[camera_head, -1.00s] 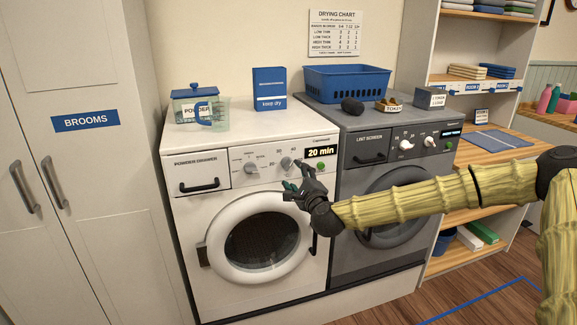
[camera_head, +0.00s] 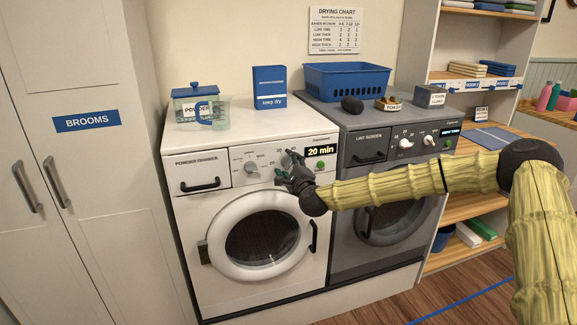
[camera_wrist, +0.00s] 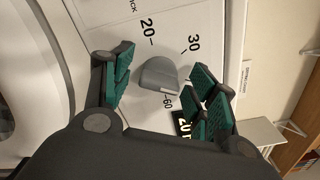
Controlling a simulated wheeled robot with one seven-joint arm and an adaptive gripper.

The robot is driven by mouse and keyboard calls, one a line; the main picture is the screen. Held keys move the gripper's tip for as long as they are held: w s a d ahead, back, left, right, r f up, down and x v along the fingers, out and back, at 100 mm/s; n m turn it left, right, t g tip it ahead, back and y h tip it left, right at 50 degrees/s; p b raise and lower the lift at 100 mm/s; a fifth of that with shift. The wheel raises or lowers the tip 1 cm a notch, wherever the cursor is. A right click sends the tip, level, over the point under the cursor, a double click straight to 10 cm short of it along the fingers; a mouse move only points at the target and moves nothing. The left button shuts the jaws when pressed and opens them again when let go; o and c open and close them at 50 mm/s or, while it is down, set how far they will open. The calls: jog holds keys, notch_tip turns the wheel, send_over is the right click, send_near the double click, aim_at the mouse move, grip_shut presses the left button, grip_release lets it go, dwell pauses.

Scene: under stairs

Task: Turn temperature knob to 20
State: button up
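The white washer (camera_head: 215,235) has a grey temperature knob (camera_head: 286,161) on its panel, left of the "20 min" display (camera_head: 320,151). In the wrist view the knob (camera_wrist: 160,75) lies between my fingers, with marks 20, 30 and 60 printed around it. A pale line on the knob seems to face the 60 side. My gripper (camera_wrist: 163,84) is open, with green finger pads on either side of the knob and gaps showing. In the head view my gripper (camera_head: 288,170) is at the panel, partly covering the knob's surroundings.
Another knob (camera_head: 250,167) is left on the same panel, and a green button (camera_head: 320,165) is right. A dark dryer (camera_head: 350,262) stands to the right.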

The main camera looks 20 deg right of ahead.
jog(key=c, duration=0.9)
jog(key=shift+o, duration=0.2)
jog(key=shift+n, duration=0.3)
jog(key=n+b, duration=0.2)
jog(key=n, duration=0.2)
jog(key=shift+f+b, duration=0.15)
jog(key=shift+b, duration=0.2)
jog(key=n+b, duration=0.1)
jog(key=n, duration=0.4)
jog(key=shift+f+n, duration=0.1)
jog(key=shift+n, duration=0.3)
jog(key=n+b, duration=0.1)
jog(key=n, duration=0.2)
jog(key=shift+n, duration=0.3)
jog(key=n+b, duration=0.1)
jog(key=n, duration=0.2)
jog(key=shift+f+n, duration=0.15)
jog(key=shift+n, duration=0.25)
jog(key=n+b, duration=0.1)
jog(key=n, duration=0.5)
jog(key=shift+s+d+b, duration=0.1)
jog(key=shift+d+b, duration=0.05)
jog(key=shift+b, duration=0.2)
jog(key=shift+f, duration=0.1)
